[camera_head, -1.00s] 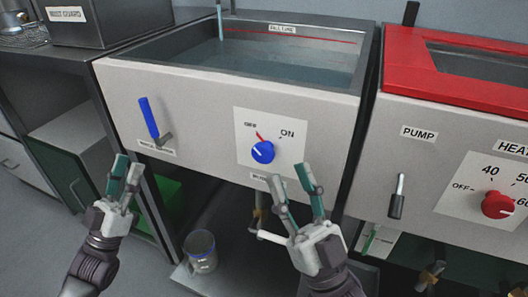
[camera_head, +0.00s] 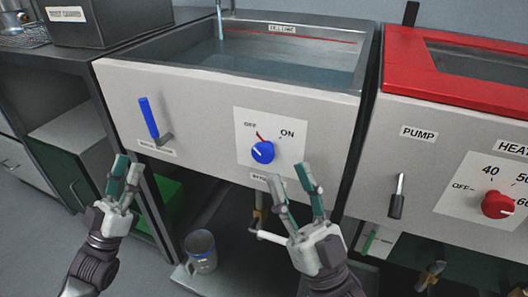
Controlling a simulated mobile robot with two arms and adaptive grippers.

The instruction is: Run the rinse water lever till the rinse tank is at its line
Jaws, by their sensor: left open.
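The rinse tank (camera_head: 367,70) is a grey basin with a red fill line (camera_head: 330,40) and a label on its far wall. Water (camera_head: 270,65) stands in it, its surface below the red line. A stream (camera_head: 220,25) runs from a spout at the back left. The blue rinse water lever (camera_head: 149,118) on the front panel points up, leaning slightly left; the label below it is too blurred to read. My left gripper (camera_head: 130,172) is open and empty, below and left of the lever, apart from it. My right gripper (camera_head: 293,182) is open and empty below the blue knob.
The blue OFF/ON knob (camera_head: 262,152) is right of the lever. A red-rimmed tank (camera_head: 400,75) with a PUMP lever (camera_head: 397,195) and red heat knob (camera_head: 498,204) stands at right. A jar (camera_head: 201,250) and a pipe valve (camera_head: 268,236) are below the panel.

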